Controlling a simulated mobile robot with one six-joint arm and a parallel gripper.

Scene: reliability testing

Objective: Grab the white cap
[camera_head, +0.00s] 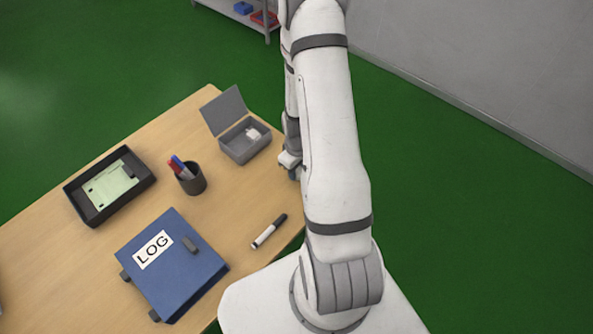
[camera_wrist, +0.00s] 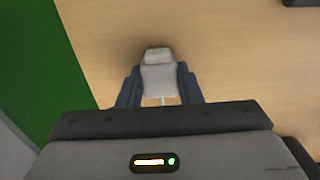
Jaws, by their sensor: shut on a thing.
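The white cap (camera_wrist: 157,78) shows in the wrist view as a pale, blocky piece with a narrower top, between the two blue-grey fingers. My gripper (camera_wrist: 159,88) is shut on it, one finger against each side. The bare wooden table top lies behind it; I cannot tell whether the cap touches the table.
An open grey box (camera_head: 243,148) holding a small white item stands left of my gripper. A marker (camera_head: 268,233), a blue LOG binder (camera_head: 186,279), a pen cup (camera_head: 194,184) and a black tray (camera_head: 78,205) are on the table (camera_head: 232,212). Green floor lies beyond its right edge.

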